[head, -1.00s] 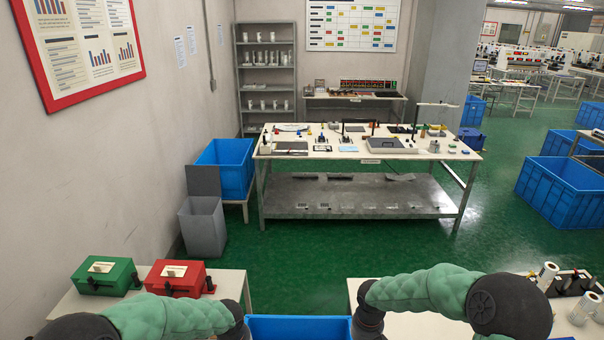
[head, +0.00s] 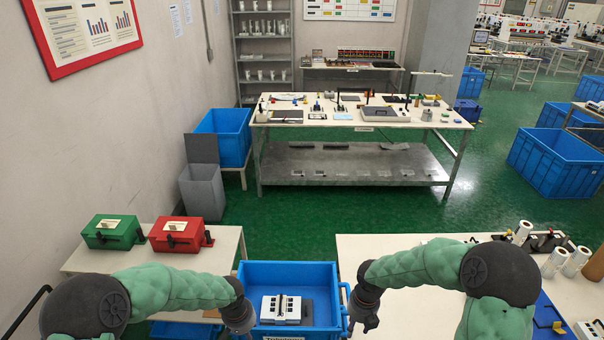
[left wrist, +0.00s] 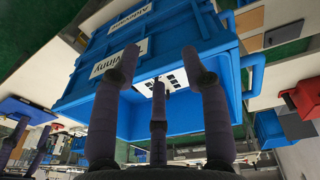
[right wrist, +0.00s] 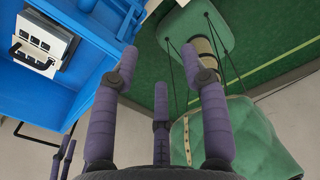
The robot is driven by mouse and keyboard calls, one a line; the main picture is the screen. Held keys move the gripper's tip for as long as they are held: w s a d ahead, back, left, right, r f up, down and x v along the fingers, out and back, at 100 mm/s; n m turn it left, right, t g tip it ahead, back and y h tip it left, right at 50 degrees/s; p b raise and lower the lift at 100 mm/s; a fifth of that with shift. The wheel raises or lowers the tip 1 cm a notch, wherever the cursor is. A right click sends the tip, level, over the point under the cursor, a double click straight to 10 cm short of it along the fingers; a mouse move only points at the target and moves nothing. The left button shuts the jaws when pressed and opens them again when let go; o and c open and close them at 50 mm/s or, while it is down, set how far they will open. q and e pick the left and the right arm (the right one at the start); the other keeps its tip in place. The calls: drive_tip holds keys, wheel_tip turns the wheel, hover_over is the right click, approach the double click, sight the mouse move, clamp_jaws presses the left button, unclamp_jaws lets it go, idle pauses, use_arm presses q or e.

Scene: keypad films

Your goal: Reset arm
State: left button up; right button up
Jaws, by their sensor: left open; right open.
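My left gripper (head: 240,320) hangs at the left side of the blue bin in the head view. Its spread purple fingers (left wrist: 155,75) are open and empty in the left wrist view, in front of the bin's labelled wall. My right gripper (head: 364,318) hangs at the bin's right side. Its fingers (right wrist: 165,75) are open and empty in the right wrist view, with the bin to the left. Both my arms are bent, in green padded sleeves.
The blue bin (head: 328,268) holds a white keypad-like unit (head: 281,308) and a dark plate. A green box (head: 114,232) and a red box (head: 180,234) stand on the left table. White rolls (head: 555,262) stand on the right table. Green floor (head: 300,215) lies clear ahead.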

use_arm(q)
drive_tip(key=s+d+f+n+g+h, duration=0.1)
drive_tip(key=s+d+f+n+h, duration=0.1)
drive_tip(key=s+f, duration=0.75)
drive_tip(key=s+d+f+n+h, duration=0.1)
drive_tip(key=s+d+f+n, duration=0.15)
drive_tip(key=s+f, duration=0.7)
use_arm(e)
drive_tip(key=s+a+f+n+y, duration=0.2)
drive_tip(key=s+f+n, duration=0.85)
drive_tip(key=n, duration=0.75)
drive_tip(key=s+a+f+n+y, duration=0.15)
drive_tip(key=s+f+n, duration=0.55)
drive_tip(key=s+n, duration=0.8)
use_arm(q)
wheel_tip(320, 180, down, 8)
drive_tip(key=d+m+b, duration=0.1)
drive_tip(key=m+b, duration=0.1)
drive_tip(key=b, duration=0.9)
drive_tip(key=shift+s+d+r+b, duration=0.2)
drive_tip(key=shift+d+b, duration=0.15)
drive_tip(key=shift+b, duration=0.05)
use_arm(e)
drive_tip(key=w+a+f+n, duration=0.2)
drive_tip(key=w+f+n, duration=0.1)
drive_tip(key=f, duration=0.6)
drive_tip(key=shift+w+a+f+t, duration=0.15)
drive_tip(key=shift+w+t, duration=0.15)
drive_tip(key=shift+w, duration=0.4)
